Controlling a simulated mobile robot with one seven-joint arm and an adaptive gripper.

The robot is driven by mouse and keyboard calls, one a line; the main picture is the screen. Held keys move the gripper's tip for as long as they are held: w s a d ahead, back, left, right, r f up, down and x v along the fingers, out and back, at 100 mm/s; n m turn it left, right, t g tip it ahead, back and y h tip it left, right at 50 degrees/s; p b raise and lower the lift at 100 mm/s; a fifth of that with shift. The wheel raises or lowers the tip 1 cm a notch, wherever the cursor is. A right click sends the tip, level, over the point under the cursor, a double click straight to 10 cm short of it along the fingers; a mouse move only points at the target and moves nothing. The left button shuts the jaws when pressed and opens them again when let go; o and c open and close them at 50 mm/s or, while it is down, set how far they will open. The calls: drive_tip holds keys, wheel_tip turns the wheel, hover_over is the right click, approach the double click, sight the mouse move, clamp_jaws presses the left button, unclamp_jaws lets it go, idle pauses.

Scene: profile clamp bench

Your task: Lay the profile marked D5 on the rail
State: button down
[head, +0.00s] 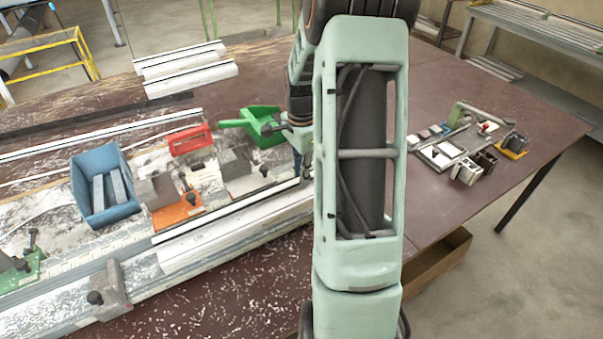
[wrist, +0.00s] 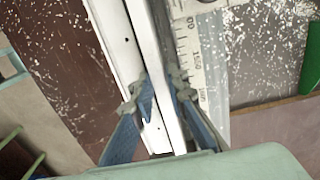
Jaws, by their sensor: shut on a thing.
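My gripper (wrist: 158,88) is shut on a long pale profile (wrist: 147,45), its blue fingers on either side of the strip in the wrist view. In the head view my arm hides most of the gripper, and a long white profile (head: 225,217) runs out to the left from it, low over the bench. I cannot read a D5 mark in either view. The rail (head: 60,318) runs along the front of the bench. A printed scale (wrist: 187,45) lies right of the held profile in the wrist view. I cannot tell whether the profile touches the rail.
An orange clamp (head: 178,207), a grey clamp block (head: 108,292) and a blue bin (head: 83,178) with grey bars stand to the left. A red tool (head: 190,138) and green dustpan (head: 268,138) lie behind. More white profiles (head: 185,72) lie at the back. The right tabletop is partly clear.

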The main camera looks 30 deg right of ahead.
drive_tip(key=c, duration=1.9)
unclamp_jaws()
drive_tip(key=shift+r, duration=0.1)
wheel_tip(320, 180, up, 12)
drive_tip(key=shift+b, duration=0.35)
